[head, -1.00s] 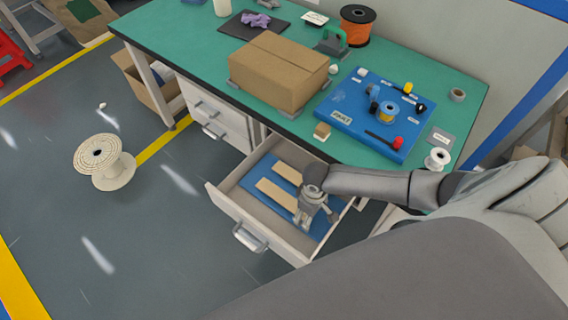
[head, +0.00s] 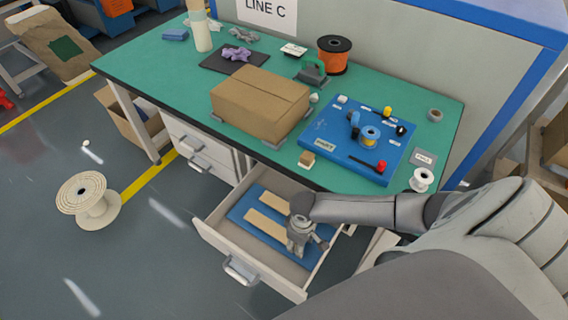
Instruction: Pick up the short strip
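Two flat tan strips lie side by side on a blue mat (head: 236,213) inside the open drawer. The far strip (head: 271,200) looks a little shorter than the near strip (head: 262,223), but its right end is close to or behind my gripper, so its full length is unclear. My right gripper (head: 297,252) points down into the drawer at the right ends of the strips. Its fingers are small and dark here, so I cannot tell whether they are open or hold anything. My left gripper is not in view.
The drawer (head: 226,246) is pulled out below the green table (head: 150,80), its walls surrounding my gripper. A cardboard box (head: 258,102), a blue board (head: 325,135) with small parts and an orange spool (head: 334,58) stand on the table. A pale cable reel (head: 88,198) stands on the floor.

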